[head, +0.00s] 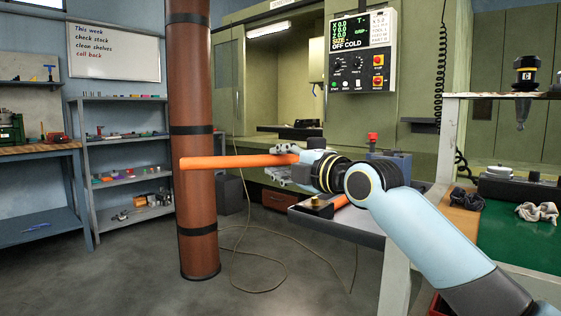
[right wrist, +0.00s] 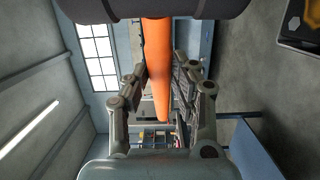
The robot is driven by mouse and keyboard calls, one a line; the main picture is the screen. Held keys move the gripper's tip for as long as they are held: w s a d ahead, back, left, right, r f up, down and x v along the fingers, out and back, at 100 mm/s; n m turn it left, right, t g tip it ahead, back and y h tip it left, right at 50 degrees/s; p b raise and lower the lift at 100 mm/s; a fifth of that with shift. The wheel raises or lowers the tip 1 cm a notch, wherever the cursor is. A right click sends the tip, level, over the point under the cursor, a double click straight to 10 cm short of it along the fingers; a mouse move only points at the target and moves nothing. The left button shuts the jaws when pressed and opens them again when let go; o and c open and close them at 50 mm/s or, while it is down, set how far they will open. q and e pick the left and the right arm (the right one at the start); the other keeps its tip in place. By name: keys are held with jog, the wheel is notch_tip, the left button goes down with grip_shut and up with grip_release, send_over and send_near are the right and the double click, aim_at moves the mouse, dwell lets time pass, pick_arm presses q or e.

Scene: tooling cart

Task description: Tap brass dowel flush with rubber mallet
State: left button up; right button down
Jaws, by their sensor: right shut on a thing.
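My right gripper (head: 290,164) is shut on the orange handle of the mallet (head: 225,161). The handle lies nearly level and sticks out to the left, in front of the brown column, above the floor. In the right wrist view the orange handle (right wrist: 157,60) runs between the two fingers (right wrist: 160,110). A dark rounded bar across the top of that view looks like the mallet head (right wrist: 100,9); I cannot make out the head in the head view. A small brass-coloured piece, perhaps the dowel (head: 316,201), shows on the cart's edge below my gripper. My left gripper is not in view.
The grey cart (head: 345,231) stands below my right arm, with another orange piece (head: 340,201) on it. A brown column (head: 196,240) stands left of it. A green-topped bench (head: 515,240) is at right. A cable (head: 262,291) lies on the open floor.

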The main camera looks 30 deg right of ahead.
pick_arm(q)
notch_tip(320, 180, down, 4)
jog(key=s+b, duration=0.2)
jog(key=b, duration=0.1)
pick_arm(e)
notch_tip(320, 180, down, 5)
pick_arm(q)
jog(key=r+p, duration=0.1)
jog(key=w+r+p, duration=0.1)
jog(key=p, duration=0.1)
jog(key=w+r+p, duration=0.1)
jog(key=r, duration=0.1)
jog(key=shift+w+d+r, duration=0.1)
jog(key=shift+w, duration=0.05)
pick_arm(e)
notch_tip(320, 180, up, 7)
jog(key=shift+f, duration=0.15)
